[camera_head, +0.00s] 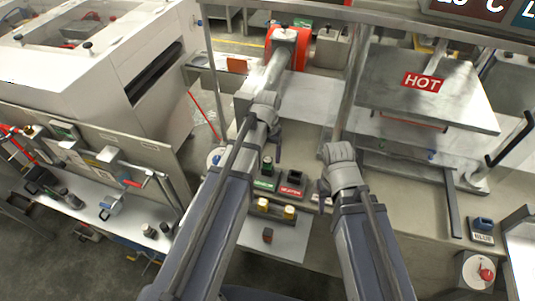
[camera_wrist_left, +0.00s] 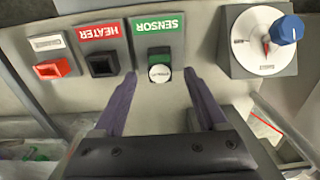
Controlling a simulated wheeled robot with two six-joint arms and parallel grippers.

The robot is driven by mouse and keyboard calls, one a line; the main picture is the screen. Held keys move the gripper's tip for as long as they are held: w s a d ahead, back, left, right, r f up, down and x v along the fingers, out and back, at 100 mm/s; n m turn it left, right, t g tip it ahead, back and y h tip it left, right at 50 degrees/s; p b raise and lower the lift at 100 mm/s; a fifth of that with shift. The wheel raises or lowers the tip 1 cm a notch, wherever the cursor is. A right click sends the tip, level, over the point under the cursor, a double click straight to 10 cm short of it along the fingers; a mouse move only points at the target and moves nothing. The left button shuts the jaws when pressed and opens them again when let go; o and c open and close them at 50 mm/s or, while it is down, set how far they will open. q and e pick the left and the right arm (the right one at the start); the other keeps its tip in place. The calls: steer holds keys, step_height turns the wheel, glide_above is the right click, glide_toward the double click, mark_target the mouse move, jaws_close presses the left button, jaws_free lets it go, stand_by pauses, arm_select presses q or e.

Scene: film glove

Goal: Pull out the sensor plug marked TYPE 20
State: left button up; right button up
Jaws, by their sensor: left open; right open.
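My left gripper (camera_wrist_left: 160,76) is open, its two dark fingers apart on either side of the sensor plug (camera_wrist_left: 160,73). The plug has a round white face with small print and a green part behind it, and it sits in the socket under the green SENSOR label (camera_wrist_left: 158,25). The print is too small to read as TYPE 20. The fingers do not appear closed on the plug. In the head view the SENSOR block (camera_head: 265,182) lies just below the left gripper (camera_head: 274,152). My right gripper (camera_head: 322,188) is open, to the right by the row of sockets.
A dial box with a blue knob (camera_wrist_left: 286,30) stands at the other side.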

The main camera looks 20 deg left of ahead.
mark_target(267, 160)
arm_select(q)
steer(key=shift+f+b, duration=1.05)
steer(key=shift+f, duration=0.5)
arm_select(e)
step_height(267, 160, down, 3)
steer(key=shift+f, duration=0.1)
arm_select(q)
steer(key=shift+c, duration=0.2)
jaws_close()
